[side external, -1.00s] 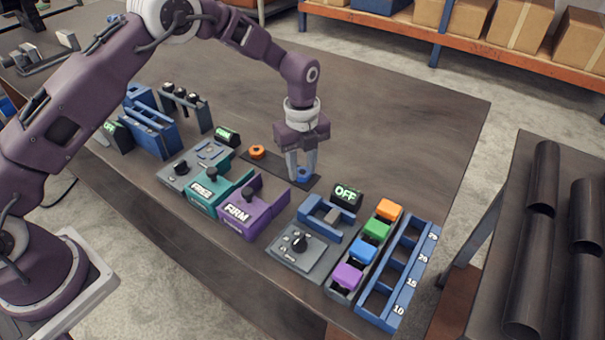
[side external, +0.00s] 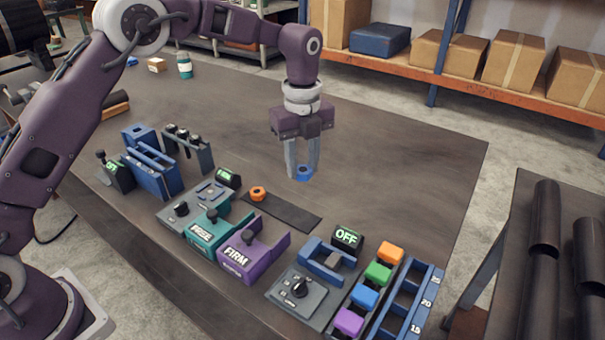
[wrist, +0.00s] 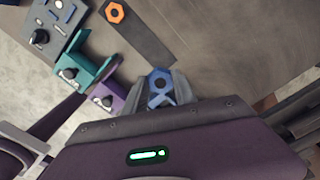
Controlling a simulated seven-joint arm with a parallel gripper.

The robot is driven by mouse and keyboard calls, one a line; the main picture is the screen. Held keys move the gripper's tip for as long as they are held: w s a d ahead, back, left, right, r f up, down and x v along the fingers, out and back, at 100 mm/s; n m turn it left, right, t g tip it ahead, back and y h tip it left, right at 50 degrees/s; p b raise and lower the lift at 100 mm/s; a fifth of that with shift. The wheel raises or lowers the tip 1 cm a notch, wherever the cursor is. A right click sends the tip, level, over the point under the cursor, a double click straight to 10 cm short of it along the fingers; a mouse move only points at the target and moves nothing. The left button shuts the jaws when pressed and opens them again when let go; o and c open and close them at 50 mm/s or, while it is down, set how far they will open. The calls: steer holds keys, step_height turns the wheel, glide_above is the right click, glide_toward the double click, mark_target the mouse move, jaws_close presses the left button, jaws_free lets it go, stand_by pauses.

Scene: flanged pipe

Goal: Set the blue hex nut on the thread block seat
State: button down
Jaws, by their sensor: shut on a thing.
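The blue hex nut (side external: 304,173) is between the fingertips of my gripper (side external: 302,168), which is shut on it. The nut is held above the bench, behind the dark strip in the side view. In the wrist view the nut (wrist: 160,80) shows its dark hole between the fingers (wrist: 162,90). I cannot tell for sure which fixture is the thread block seat. A blue fixture with a grey piece in it (side external: 327,258) stands at the front, right of the strip, apart from the nut.
An orange hex nut (side external: 258,193) sits at the left end of the dark strip (side external: 285,213).

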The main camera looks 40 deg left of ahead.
steer(key=s+a+f, duration=0.1)
steer(key=a+f, duration=0.3)
steer(key=a, duration=0.8)
glide_above(210, 192)
step_height(210, 192, down, 3)
steer(key=shift+w+f, duration=0.1)
steer(key=shift+f, duration=0.1)
steer(key=shift+f, duration=1.2)
steer(key=shift+f, duration=0.2)
steer(key=shift+f, duration=0.3)
